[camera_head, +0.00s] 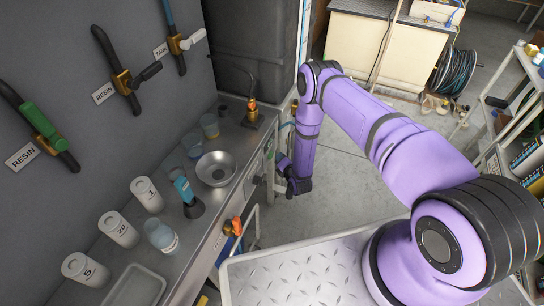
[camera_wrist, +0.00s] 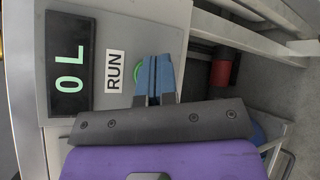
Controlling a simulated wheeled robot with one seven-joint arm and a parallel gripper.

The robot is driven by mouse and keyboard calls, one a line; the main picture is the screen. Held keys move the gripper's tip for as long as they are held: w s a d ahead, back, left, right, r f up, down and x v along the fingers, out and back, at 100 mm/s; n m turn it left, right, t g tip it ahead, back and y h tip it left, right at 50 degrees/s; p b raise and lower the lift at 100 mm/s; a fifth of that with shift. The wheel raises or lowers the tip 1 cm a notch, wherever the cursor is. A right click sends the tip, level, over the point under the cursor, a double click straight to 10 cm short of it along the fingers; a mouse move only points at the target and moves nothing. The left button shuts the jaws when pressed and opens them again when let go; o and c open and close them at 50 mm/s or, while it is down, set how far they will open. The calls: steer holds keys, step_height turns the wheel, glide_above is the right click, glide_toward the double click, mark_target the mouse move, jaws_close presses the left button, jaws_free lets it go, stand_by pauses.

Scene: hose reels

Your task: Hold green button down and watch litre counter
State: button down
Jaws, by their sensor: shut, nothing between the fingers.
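The litre counter (camera_wrist: 70,66) is a black display with pale green characters reading "0 L", turned sideways in the wrist view. A white RUN label (camera_wrist: 114,71) sits to its right. Beside the label, a curved green edge of the green button (camera_wrist: 138,74) shows; the rest is hidden behind my fingers. My gripper (camera_wrist: 154,60) has its blue fingers shut together with nothing between them, directly over the button in this view. I cannot tell whether the fingertips touch it. In the head view my wrist is low at the bench front, and the counter's face is not readable.
The steel bench (camera_head: 215,214) holds a metal bowl (camera_head: 216,169) and numbered white jars (camera_head: 119,229). Valve handles hang on the grey wall panel (camera_head: 85,105). A red cylindrical part (camera_wrist: 222,73) lies right of my fingers.

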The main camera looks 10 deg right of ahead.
steer(key=shift+w+a, duration=0.1)
steer(key=shift+a, duration=0.05)
stand_by(0.5)
steer(key=shift+w+a, duration=0.15)
steer(key=shift+a, duration=0.05)
steer(key=shift+w+a, duration=0.35)
steer(key=shift+a, duration=0.1)
stand_by(2.3)
stand_by(1.1)
steer(key=shift+s+d, duration=0.6)
steer(key=shift+d, duration=0.2)
steer(key=shift+d, duration=0.1)
steer(key=s+d, duration=0.1)
steer(key=d, duration=0.1)
steer(key=s+d, duration=0.1)
steer(key=s, duration=0.1)
steer(key=shift+d, duration=0.4)
